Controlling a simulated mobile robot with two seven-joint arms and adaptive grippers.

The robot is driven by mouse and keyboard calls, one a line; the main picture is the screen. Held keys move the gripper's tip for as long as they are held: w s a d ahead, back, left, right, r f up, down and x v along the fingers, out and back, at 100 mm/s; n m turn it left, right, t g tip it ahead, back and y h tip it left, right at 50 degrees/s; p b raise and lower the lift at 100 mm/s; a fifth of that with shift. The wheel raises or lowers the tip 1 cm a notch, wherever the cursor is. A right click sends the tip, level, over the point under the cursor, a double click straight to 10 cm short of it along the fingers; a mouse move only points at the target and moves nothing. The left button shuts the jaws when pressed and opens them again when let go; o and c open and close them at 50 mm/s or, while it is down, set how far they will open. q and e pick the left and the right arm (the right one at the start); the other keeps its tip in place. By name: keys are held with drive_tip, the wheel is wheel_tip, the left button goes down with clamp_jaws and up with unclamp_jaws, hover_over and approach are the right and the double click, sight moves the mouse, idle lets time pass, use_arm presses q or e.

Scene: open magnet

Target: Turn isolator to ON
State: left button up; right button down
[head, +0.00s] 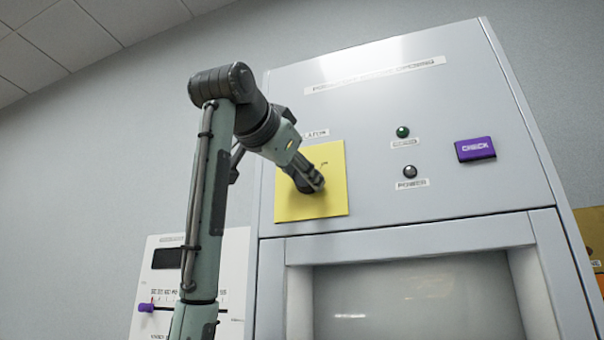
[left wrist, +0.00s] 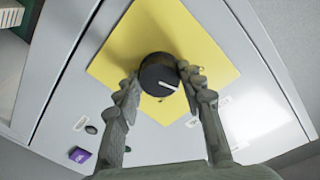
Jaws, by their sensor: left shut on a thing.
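The isolator is a black round knob (left wrist: 159,75) with a white pointer line, set on a yellow square plate (head: 333,195) on the grey cabinet front. The yellow plate (left wrist: 178,30) also fills the upper middle of the left wrist view. My left gripper (head: 311,182) reaches the knob from the left and hides it in the head view. In the left wrist view the two fingers of my left gripper (left wrist: 163,82) are shut on the knob, one on each side. The plate's lettering is mostly hidden and too small to read. My right gripper is not in view.
A green lamp (head: 403,132), a grey lamp (head: 410,171) labelled POWER and a purple CHECK block (head: 475,149) are to the right on the cabinet (head: 380,110). A recessed opening lies below. A white panel (head: 231,262) with a purple slider knob (head: 146,307) is at lower left.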

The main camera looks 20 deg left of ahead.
use_arm(q)
drive_tip(key=shift+m+y+p, duration=0.5)
drive_tip(key=shift+m+p, duration=0.4)
drive_tip(key=shift+m, duration=5.2)
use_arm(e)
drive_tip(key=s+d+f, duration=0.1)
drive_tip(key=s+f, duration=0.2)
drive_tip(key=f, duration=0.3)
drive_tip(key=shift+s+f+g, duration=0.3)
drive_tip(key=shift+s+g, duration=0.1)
use_arm(q)
drive_tip(key=shift+d, duration=0.1)
drive_tip(key=o, duration=1.2)
drive_tip(key=shift+r, duration=0.1)
drive_tip(key=shift+c, duration=0.2)
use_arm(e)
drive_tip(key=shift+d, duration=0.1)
use_arm(q)
drive_tip(key=s, duration=1.2)
drive_tip(key=shift+a+r, duration=0.25)
drive_tip(key=shift+r, duration=0.05)
